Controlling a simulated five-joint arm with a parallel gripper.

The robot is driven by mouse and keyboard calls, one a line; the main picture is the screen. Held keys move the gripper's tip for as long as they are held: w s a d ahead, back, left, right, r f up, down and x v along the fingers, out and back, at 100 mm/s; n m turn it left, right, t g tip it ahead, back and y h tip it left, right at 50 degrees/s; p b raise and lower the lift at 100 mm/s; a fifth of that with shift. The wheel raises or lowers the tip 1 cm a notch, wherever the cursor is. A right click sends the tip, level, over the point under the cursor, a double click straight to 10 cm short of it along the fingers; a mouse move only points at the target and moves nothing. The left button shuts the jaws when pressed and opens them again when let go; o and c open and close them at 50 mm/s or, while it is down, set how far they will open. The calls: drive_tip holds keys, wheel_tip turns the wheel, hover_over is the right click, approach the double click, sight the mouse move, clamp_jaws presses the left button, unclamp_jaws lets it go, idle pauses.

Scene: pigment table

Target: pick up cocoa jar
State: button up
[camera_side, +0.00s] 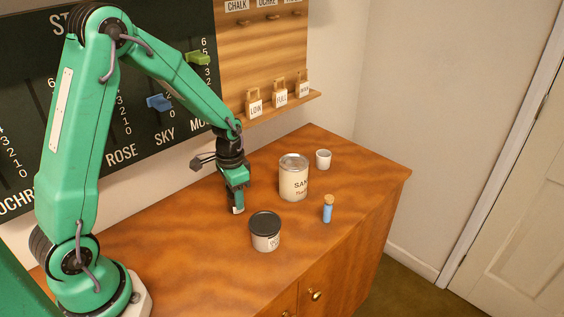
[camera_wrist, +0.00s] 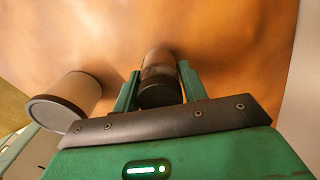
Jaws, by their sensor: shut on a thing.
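The jar stands between the two green fingers in the wrist view. Its label cannot be read, so I cannot confirm it is the cocoa jar. In the side view my gripper (camera_side: 237,207) points down, low over the wooden cabinet top, and mostly hides the jar; only a pale bit shows at the fingertips. I cannot tell whether the jar touches the top.
A black-lidded pale tin (camera_side: 265,232) stands close by, also at left in the wrist view (camera_wrist: 68,98). Behind are a larger tin (camera_side: 293,180), a blue corked vial (camera_side: 327,210) and a white cup (camera_side: 323,159). The wooden top (camera_side: 190,260) is clear at front left.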

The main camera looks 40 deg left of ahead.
drive_tip(key=shift+r, duration=0.15)
drive_tip(key=shift+r, duration=0.45)
wheel_tip(320, 180, up, 3)
drive_tip(key=shift+r, duration=0.15)
drive_tip(key=s+d+r, duration=0.1)
drive_tip(key=d+r, duration=0.1)
drive_tip(key=d, duration=0.1)
drive_tip(key=s+d+r, duration=0.2)
drive_tip(key=d, duration=0.2)
drive_tip(key=s+d+r, duration=0.1)
drive_tip(key=d+r, duration=0.1)
drive_tip(key=d, duration=0.2)
drive_tip(key=shift+s+r, duration=0.15)
drive_tip(key=shift+r, duration=0.15)
